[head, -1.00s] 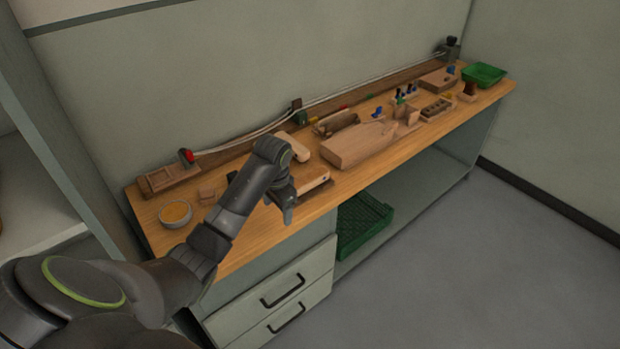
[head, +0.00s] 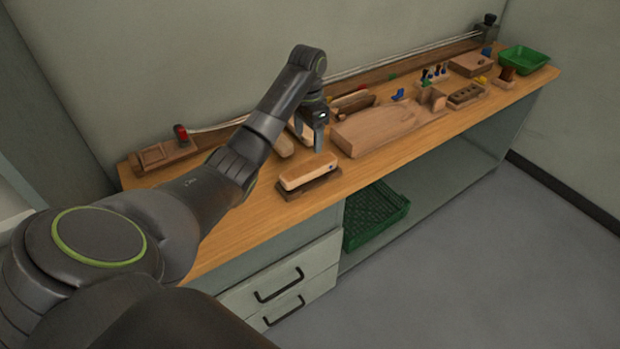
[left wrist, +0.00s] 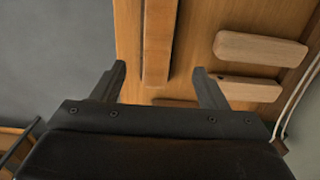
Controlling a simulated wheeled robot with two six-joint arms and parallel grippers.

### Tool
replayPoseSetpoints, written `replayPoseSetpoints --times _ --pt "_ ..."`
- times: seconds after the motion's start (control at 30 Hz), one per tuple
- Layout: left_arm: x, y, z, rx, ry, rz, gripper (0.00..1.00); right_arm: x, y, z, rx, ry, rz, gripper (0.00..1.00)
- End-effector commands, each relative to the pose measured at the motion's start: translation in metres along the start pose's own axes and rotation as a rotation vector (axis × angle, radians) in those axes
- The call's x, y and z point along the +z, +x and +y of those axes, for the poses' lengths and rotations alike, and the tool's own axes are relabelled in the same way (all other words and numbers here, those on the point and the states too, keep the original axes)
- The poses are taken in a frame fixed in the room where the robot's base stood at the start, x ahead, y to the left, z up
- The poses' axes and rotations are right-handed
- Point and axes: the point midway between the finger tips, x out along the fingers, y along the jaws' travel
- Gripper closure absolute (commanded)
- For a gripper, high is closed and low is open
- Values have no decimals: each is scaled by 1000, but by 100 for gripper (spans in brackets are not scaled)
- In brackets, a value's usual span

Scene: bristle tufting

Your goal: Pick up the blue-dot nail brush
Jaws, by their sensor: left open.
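The nail brush (head: 308,170) is a pale wooden block with rounded ends, set on a darker brown base near the bench's front edge. A small blue dot shows at its right end in the head view. My left gripper (head: 319,142) is open and empty, pointing down above and behind the brush's right end, not touching it. In the left wrist view, the open fingers (left wrist: 159,68) straddle the line of a long wooden block, apparently the same brush (left wrist: 158,40). Its dotted end face is hidden there. My right gripper is out of view.
Behind the brush lies another pale block (head: 283,145). A large wooden block (head: 375,130) stands to the right. In the left wrist view, a wooden block with a small dark dot (left wrist: 250,88) lies beyond the right finger. A green tray (head: 524,60) sits at the far end.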

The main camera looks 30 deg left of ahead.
Motion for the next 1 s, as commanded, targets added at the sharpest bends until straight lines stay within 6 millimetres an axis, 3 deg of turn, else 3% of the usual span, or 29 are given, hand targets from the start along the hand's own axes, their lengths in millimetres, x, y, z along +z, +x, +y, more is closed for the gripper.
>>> replayPoseSetpoints --times 0.03,0.1,0.27,0.57,0.8,1.0 --pt "0 17 0 2 0 -2 33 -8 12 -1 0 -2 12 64" --pt "0 28 0 1 -1 -2 33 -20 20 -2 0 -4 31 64" --pt "0 52 1 3 0 -4 33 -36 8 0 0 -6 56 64" --pt "0 77 2 3 -1 -4 33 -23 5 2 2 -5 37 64" --pt "-2 112 4 2 0 -3 33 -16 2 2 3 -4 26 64" --pt "-2 120 3 0 0 -1 33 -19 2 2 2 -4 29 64"
